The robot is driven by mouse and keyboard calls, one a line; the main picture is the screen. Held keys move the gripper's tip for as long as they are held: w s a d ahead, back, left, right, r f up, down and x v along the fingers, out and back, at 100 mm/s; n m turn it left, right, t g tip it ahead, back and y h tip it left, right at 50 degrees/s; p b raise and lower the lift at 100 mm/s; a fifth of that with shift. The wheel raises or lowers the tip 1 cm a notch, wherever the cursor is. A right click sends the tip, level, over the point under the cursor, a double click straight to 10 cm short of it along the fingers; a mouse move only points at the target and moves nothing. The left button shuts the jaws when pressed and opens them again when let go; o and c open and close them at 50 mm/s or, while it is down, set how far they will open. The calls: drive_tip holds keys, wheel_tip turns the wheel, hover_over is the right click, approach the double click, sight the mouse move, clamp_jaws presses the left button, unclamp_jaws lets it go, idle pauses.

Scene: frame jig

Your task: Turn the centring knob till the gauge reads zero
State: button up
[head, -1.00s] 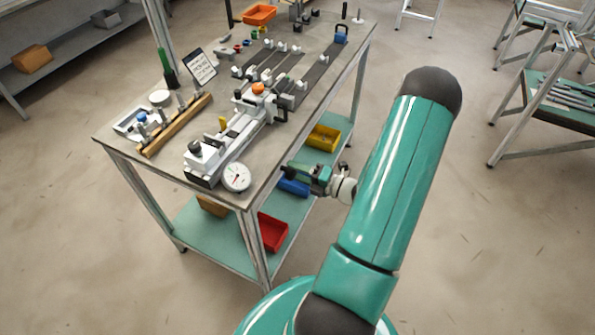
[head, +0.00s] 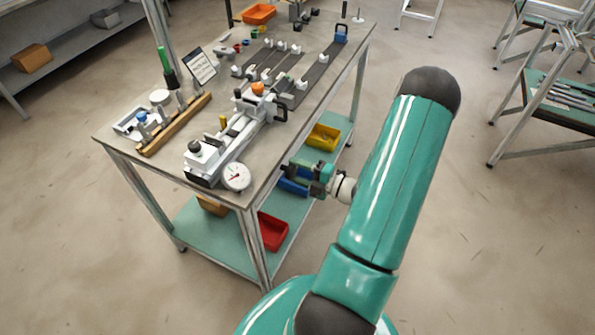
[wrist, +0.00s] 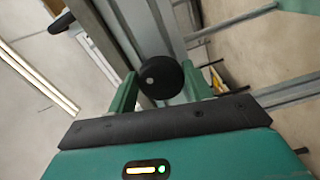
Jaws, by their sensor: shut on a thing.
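A black round knob (wrist: 161,77) with a pale dot on its face sits between my two green fingers in the wrist view. My gripper (wrist: 158,90) is shut on it. In the head view my gripper (head: 300,175) is by the right edge of the workbench, and the knob cannot be made out there. The round white dial gauge (head: 236,177) stands at the front corner of the bench, beside the white and grey jig (head: 240,130). A small red mark shows on its face, but the reading is too small to tell.
The workbench (head: 125,132) carries a wooden bar (head: 175,126), a sign card (head: 201,67) and dark rails (head: 318,70). Yellow (head: 324,137) and red (head: 272,232) bins are on its lower shelf (head: 225,245). The floor to the right is clear near the bench.

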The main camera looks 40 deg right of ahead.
drive_tip(key=shift+s, duration=0.1)
drive_tip(key=o, duration=0.9)
drive_tip(key=v, duration=1.3)
drive_tip(key=shift+s+d, duration=0.1)
drive_tip(key=shift+s, duration=0.25)
